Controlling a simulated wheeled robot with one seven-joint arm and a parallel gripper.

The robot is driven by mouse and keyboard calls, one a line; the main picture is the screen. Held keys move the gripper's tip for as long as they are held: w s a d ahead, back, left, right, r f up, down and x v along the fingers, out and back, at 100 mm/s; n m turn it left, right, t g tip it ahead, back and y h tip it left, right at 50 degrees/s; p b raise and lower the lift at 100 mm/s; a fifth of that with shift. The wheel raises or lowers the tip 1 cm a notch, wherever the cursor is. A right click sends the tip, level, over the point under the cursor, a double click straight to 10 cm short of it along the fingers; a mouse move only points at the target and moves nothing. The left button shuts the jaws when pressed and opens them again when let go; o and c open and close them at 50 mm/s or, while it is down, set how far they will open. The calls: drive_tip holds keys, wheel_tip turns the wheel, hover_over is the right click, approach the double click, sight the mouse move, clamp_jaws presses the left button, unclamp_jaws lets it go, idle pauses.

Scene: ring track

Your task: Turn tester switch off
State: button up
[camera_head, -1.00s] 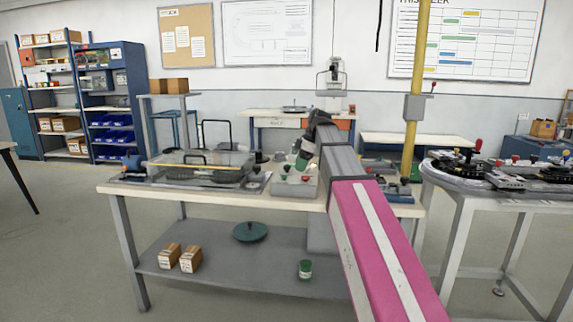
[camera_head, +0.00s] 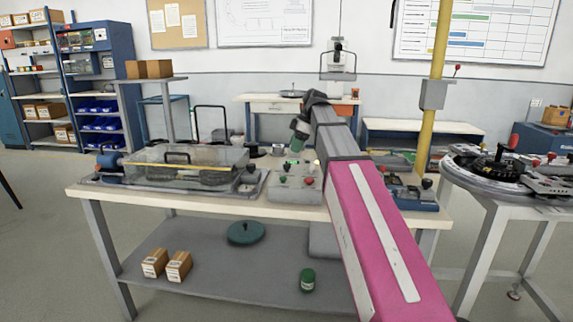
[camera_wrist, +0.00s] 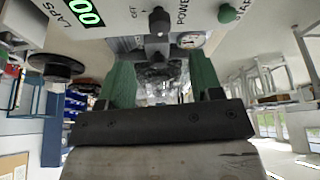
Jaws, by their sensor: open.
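The tester (camera_head: 292,190) is a grey box with red and green knobs on the workbench in the head view. In the wrist view, its pale panel (camera_wrist: 120,12) fills the top edge, with a green LAPS display (camera_wrist: 85,12) and the words OFF, POWER and START. A black switch (camera_wrist: 158,22) stands by the OFF and POWER labels. My gripper (camera_wrist: 160,75) is open, its two green fingers spread, with the switch lying between and beyond them in the picture. In the head view, my gripper (camera_head: 297,143) is above the tester's back. I cannot tell whether it touches the switch.
A clear-lidded case (camera_head: 190,160) stands left of the tester on the workbench (camera_head: 240,207). The lower shelf holds cartons (camera_head: 165,264) and a green jar (camera_head: 307,280).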

sight(287, 164)
drive_tip(key=x, duration=0.9)
drive_tip(key=c, duration=0.9)
